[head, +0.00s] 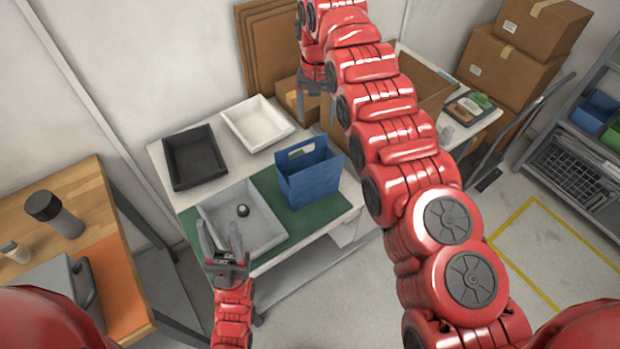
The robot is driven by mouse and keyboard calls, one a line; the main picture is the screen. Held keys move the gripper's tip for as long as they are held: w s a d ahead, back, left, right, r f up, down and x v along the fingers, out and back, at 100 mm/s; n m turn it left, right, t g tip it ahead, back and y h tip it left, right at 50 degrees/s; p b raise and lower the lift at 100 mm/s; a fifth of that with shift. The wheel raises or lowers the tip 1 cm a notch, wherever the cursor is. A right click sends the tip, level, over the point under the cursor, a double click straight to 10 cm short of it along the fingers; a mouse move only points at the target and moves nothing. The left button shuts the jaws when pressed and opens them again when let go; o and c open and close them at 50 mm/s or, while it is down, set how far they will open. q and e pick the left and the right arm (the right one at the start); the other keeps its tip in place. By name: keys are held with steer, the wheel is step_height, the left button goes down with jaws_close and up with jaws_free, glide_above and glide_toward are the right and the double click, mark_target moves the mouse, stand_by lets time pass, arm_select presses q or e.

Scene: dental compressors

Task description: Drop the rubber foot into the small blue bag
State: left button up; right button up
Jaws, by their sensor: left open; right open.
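The rubber foot (243,210) is a small dark round piece lying in the grey tray (270,240) on the green mat. The small blue bag (309,178) stands upright on the mat to the right of the tray, with its handles up. My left gripper (222,238) is open and empty at the near left edge of the tray, close to the rubber foot and apart from it. My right gripper (312,90) is open, beyond the bag near the back of the table, partly hidden by its own arm.
A black tray (194,158) and a white tray (258,123) stand at the back of the table. Cardboard boxes (520,60) are stacked at the right. A wooden bench (85,190) with a dark-capped bottle (55,212) is at the left. Open floor lies in front.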

step_height(320, 180, up, 7)
steer(key=p, duration=0.6)
steer(key=shift+r, duration=0.2)
